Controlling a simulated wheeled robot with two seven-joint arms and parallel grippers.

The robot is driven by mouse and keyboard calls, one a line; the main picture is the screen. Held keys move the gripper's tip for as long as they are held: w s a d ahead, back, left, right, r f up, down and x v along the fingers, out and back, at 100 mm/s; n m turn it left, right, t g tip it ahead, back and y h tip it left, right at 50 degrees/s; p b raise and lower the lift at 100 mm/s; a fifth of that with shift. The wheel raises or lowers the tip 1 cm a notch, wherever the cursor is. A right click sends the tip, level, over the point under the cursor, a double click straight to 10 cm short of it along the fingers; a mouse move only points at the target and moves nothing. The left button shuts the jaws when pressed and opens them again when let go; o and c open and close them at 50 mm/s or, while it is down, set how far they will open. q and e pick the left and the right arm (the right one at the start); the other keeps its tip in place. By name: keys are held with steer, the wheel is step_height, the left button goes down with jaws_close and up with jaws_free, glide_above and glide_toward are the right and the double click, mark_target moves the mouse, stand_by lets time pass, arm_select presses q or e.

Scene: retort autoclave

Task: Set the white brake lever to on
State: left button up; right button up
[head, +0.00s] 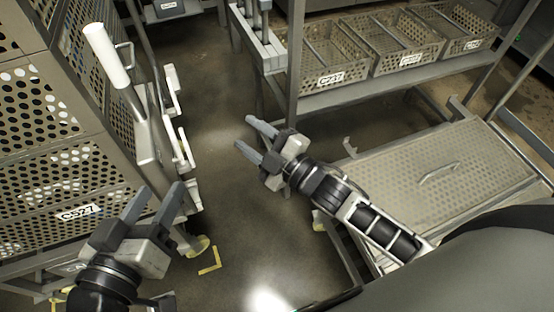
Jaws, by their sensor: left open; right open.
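The white brake lever (108,58) is a thick white handle on a thin metal rod, at the upper left of the head view. It leans up and to the left from a bracket beside a perforated metal crate stack (40,105). My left gripper (155,202) is open and empty, below the lever and in front of the crate stack, apart from the handle. My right gripper (250,140) is open and empty over the floor in the middle, to the right of the lever. The picture does not show any on or off marking at the lever.
A label reading CS27 (78,213) is on the crate stack. Perforated baskets (395,45) stand on a metal rack at the upper right. A low perforated platform (445,175) is at the right. Bare floor (215,95) lies between the stack and the rack, with a yellow corner mark (211,262).

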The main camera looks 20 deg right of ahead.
steer(key=s+d+f+m+g+h+p, duration=0.2)
steer(key=s+f+m+h, duration=0.2)
steer(key=m, duration=0.3)
steer(key=shift+s+d+f+m+g, duration=0.3)
steer(key=shift+s+f, duration=0.45)
steer(key=shift+s, duration=0.05)
